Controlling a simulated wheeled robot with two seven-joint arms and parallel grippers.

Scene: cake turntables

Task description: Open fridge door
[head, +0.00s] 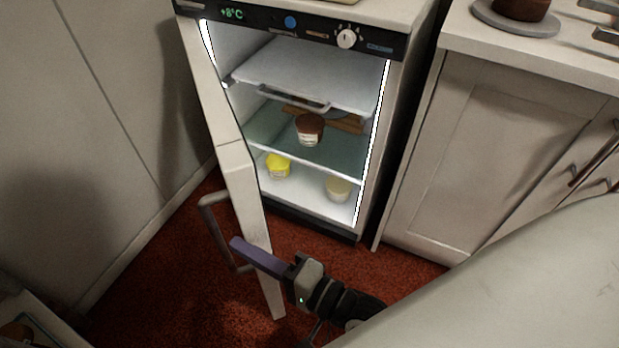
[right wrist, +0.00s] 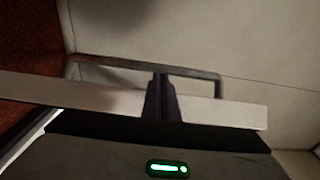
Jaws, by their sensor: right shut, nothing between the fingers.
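The white fridge (head: 300,75) stands open, its lit inside in full view in the head view. Its door (head: 242,190) is swung out toward me and shows nearly edge-on. The grey bar handle (head: 208,225) is on the door's left, outer face; the handle also shows in the right wrist view (right wrist: 140,66). My right gripper (head: 236,244) is shut and empty. Its purple fingers cross over the door's edge, tips near the handle. In the right wrist view the fingers (right wrist: 161,97) overlap the pale door edge (right wrist: 60,91); contact is unclear. My left gripper is not in view.
A chocolate-topped cup (head: 309,129), a yellow cup (head: 278,165) and a pale cup (head: 338,187) are on the fridge shelves. A cabinet (head: 450,160) stands right of the fridge. A plain wall (head: 110,110) is to the left. Red floor (head: 150,260) lies between wall and door.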

